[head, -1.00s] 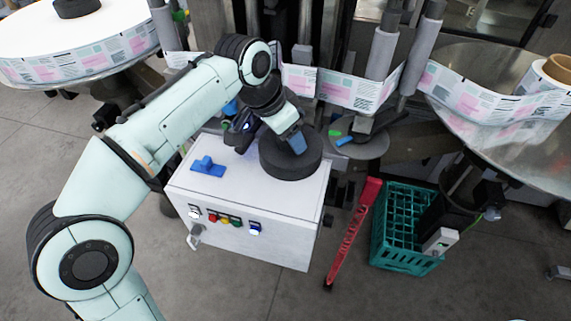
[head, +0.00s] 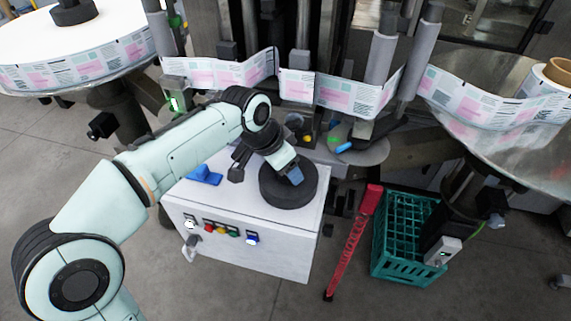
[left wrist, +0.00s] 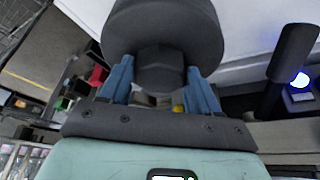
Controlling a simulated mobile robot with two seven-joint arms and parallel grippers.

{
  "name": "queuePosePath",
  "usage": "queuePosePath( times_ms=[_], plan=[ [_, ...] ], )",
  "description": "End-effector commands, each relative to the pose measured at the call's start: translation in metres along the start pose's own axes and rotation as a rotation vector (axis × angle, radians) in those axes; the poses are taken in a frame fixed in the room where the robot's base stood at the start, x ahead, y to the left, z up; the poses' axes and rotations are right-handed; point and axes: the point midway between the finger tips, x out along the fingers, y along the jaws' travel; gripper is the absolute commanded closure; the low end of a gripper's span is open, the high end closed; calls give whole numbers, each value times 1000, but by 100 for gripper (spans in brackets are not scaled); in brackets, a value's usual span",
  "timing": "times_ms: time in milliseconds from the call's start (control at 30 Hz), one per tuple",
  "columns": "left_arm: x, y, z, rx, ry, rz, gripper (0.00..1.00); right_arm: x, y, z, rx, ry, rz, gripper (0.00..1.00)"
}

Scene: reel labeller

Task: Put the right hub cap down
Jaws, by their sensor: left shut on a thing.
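The hub cap is a thick black disc (head: 274,192) with a raised centre boss. My left gripper (head: 295,175) comes at it from above and behind. In the left wrist view the two blue fingers of the gripper (left wrist: 160,85) are shut on the boss of the hub cap (left wrist: 165,25). The hub cap is over the right part of the white cabinet top (head: 232,203). I cannot tell whether its underside touches the top. My right gripper is not in view.
A blue part (head: 204,175) lies at the left of the cabinet top. Coloured buttons (head: 221,230) line the front. The printed label web (head: 345,95) runs behind.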

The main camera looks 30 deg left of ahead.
Motion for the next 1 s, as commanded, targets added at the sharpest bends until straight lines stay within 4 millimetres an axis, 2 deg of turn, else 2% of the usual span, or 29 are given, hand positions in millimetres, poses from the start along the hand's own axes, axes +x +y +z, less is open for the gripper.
queuePosePath(
  times_ms=[33, 100, 467, 567, 800, 1000],
  plan=[
    [1, 0, 1, 0, -1, 0, 32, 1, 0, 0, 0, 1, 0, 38],
    [1, 0, 0, 0, -1, 0, 13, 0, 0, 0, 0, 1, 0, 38],
    [-4, 0, -2, 0, 0, 0, 13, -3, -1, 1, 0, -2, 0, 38],
    [-16, -1, -2, 0, 3, -2, 13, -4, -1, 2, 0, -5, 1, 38],
    [-68, -1, -3, 0, 5, -3, 13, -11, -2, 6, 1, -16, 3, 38],
    [-105, 0, -2, 1, 3, -1, 13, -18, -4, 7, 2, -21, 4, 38]
  ],
)
